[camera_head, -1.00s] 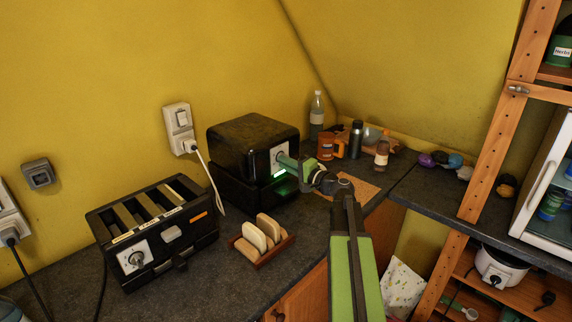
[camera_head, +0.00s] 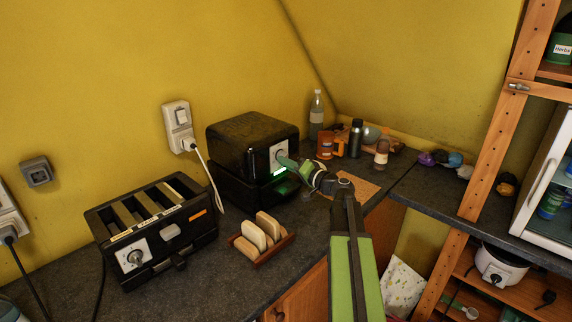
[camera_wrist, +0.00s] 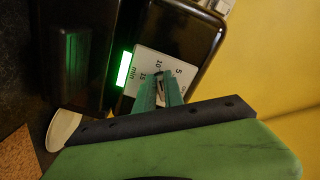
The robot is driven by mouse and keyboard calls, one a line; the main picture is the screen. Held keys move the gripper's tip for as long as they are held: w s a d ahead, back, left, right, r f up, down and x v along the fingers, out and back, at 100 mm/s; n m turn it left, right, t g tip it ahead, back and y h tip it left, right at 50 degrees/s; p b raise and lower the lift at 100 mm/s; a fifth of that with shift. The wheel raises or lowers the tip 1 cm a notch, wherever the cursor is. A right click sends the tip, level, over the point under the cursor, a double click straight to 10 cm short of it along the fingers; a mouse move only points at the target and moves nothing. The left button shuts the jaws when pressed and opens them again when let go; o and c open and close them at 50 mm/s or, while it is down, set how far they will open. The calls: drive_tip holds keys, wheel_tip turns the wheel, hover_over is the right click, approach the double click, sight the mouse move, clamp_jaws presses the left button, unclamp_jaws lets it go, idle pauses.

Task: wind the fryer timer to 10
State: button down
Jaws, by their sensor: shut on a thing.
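The fryer (camera_head: 235,138) is a black box on the dark counter against the yellow wall. Its white timer plate (camera_head: 278,152) faces my arm, and a green light (camera_head: 279,173) glows beside the plate. In the wrist view the plate (camera_wrist: 152,62) shows 5, 10, 15 and "min", with the lit green strip (camera_wrist: 124,69) at its edge. My gripper (camera_head: 287,162) reaches the plate; its teal fingers (camera_wrist: 160,90) are shut on the timer knob. The fingers hide most of the knob, so I cannot tell where it points.
A black toaster (camera_head: 155,228) stands at the left and a toast rack (camera_head: 265,243) in front of the fryer. A bottle (camera_head: 317,112), an orange mug (camera_head: 325,146) and a dark flask (camera_head: 355,138) stand behind my gripper. A wooden shelf post (camera_head: 494,130) rises at the right.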

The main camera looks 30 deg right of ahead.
drive_tip(key=c, duration=1.4)
unclamp_jaws()
drive_tip(key=shift+c, duration=0.2)
drive_tip(key=v, duration=1.7)
drive_tip(key=shift+s, duration=0.2)
drive_tip(key=shift+d, duration=0.1)
